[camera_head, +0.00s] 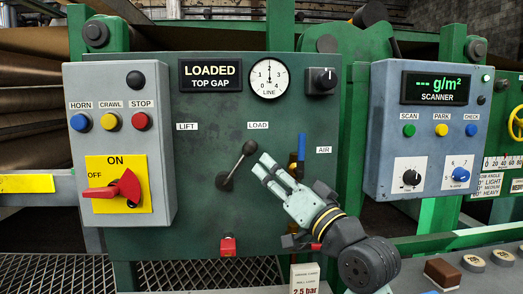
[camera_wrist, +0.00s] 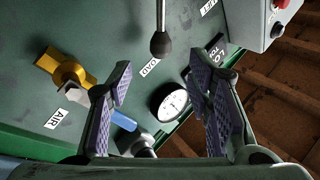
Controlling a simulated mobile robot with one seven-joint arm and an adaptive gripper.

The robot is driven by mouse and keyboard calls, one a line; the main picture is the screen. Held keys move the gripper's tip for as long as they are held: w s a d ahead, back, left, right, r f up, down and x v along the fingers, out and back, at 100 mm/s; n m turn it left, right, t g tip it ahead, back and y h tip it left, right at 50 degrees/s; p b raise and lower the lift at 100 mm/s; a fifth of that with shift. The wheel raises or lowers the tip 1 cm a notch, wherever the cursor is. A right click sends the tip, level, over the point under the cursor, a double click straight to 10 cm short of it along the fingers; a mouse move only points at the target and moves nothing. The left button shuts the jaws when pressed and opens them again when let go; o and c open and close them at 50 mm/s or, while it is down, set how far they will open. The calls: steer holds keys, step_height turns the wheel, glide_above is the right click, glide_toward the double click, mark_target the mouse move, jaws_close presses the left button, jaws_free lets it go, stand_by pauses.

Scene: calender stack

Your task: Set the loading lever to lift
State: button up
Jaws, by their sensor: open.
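The loading lever (camera_head: 236,168) is a dark rod with a round black knob on the green panel. It leans up and right from its pivot, toward the LOAD label (camera_head: 258,125); the LIFT label (camera_head: 187,127) is up and left. A display (camera_head: 210,75) reads LOADED, TOP GAP. My gripper (camera_head: 263,168) is just right of and below the knob, its fingers pointing up-left. In the wrist view the lever knob (camera_wrist: 160,44) lies beyond the open, empty fingers (camera_wrist: 161,76), roughly centred between them. I cannot tell how far the knob is in depth.
A blue-handled yellow AIR valve (camera_head: 300,150) is close to my gripper's right. A switch box (camera_head: 120,145) with a red rotary handle stands left, a scanner box (camera_head: 430,130) right. A line gauge (camera_head: 269,77) is above. A red part (camera_head: 228,246) sits below the lever.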

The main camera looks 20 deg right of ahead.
mark_target(253, 152)
steer(key=p+x, duration=0.2)
steer(key=x, duration=0.8)
steer(key=shift+w+a+p, duration=0.1)
steer(key=shift+w+p, duration=0.2)
steer(key=shift+p, duration=0.05)
steer(key=shift+c, duration=0.3)
jaws_close()
